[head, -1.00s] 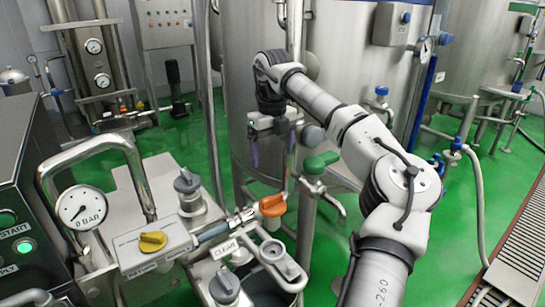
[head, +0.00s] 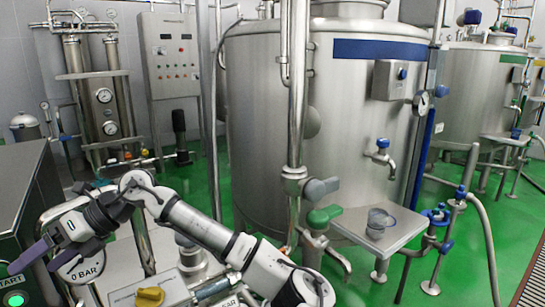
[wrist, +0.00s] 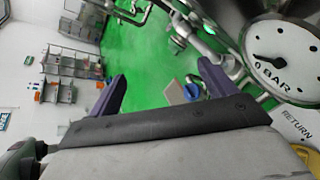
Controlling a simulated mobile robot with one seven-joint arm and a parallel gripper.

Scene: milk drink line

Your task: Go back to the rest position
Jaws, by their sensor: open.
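My gripper (head: 48,226) is at the left of the head view, in front of the pressure gauge (head: 84,268), with my arm reaching left across the panel. In the wrist view my gripper (wrist: 160,88) has its two purple fingers spread apart. Nothing shows between them except distant green floor and small far objects. The gauge also shows large at the upper right of the wrist view (wrist: 285,58), beside the right finger and apart from it. The gauge is partly hidden by my gripper in the head view.
The yellow knob (head: 150,296) on the panel lies below my arm. A dark control box (head: 25,200) with a lit START button stands at the far left. A vertical steel pipe (head: 297,90) and a large tank (head: 260,110) stand beyond my arm.

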